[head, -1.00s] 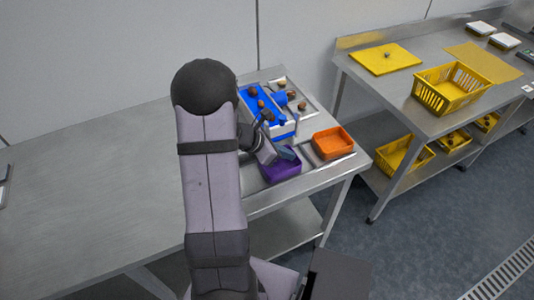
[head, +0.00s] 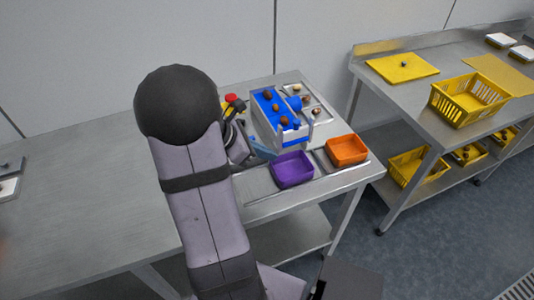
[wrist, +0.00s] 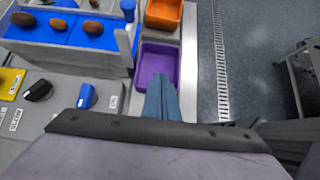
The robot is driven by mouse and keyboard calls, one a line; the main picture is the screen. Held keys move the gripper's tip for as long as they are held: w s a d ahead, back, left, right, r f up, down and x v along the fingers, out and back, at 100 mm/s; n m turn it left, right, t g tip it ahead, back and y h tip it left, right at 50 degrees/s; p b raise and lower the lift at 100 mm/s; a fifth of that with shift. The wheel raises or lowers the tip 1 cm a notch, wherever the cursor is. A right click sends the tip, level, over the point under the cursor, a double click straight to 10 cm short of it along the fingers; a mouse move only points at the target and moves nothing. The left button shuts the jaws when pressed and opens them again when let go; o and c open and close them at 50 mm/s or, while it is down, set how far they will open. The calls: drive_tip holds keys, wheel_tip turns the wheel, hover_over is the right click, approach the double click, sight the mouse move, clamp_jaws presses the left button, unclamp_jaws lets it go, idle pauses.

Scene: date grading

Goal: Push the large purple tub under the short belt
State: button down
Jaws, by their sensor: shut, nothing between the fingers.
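The purple tub (head: 293,171) stands on the metal table in front of the short blue belt (head: 270,106), left of the orange tub (head: 346,149). It also shows in the wrist view (wrist: 157,64), beside the belt's end, with nothing seen inside it. Several brown dates (wrist: 60,25) lie on the blue belt. My gripper (head: 268,153) is shut and empty, at the tub's left edge in the head view. In the wrist view the closed blue fingers (wrist: 160,80) overlap the tub's near edge; I cannot tell whether they touch it.
The orange tub sits past the purple one, near the table edge. Control knobs (wrist: 86,96) and a red button (head: 231,99) are close to my arm. A second bench (head: 440,100) with yellow crates stands to the right.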

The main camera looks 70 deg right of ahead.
drive_tip(key=w+a+n+t+h+b, duration=0.1)
drive_tip(key=w+a, duration=0.2)
drive_tip(key=w, duration=0.3)
drive_tip(key=w+a+n+t, duration=0.1)
drive_tip(key=w+a+n, duration=0.15)
drive_tip(key=w, duration=0.25)
drive_tip(key=m+g+y+p, duration=0.1)
drive_tip(key=m+g, duration=0.1)
drive_tip(key=m, duration=0.1)
approach(275, 174)
wheel_tip(275, 174, down, 4)
drive_tip(key=shift+w+a+r, duration=0.1)
drive_tip(key=shift+w, duration=0.1)
drive_tip(key=shift+s+d+p, duration=0.6)
drive_tip(key=shift+s+d, duration=0.45)
drive_tip(key=shift+d, duration=0.05)
drive_tip(key=shift+s+d+f, duration=0.25)
drive_tip(key=shift+s+d, duration=0.1)
drive_tip(key=shift+d, duration=0.15)
drive_tip(key=s+d, duration=0.3)
drive_tip(key=shift+b, duration=0.35)
drive_tip(key=shift+w+a, duration=0.1)
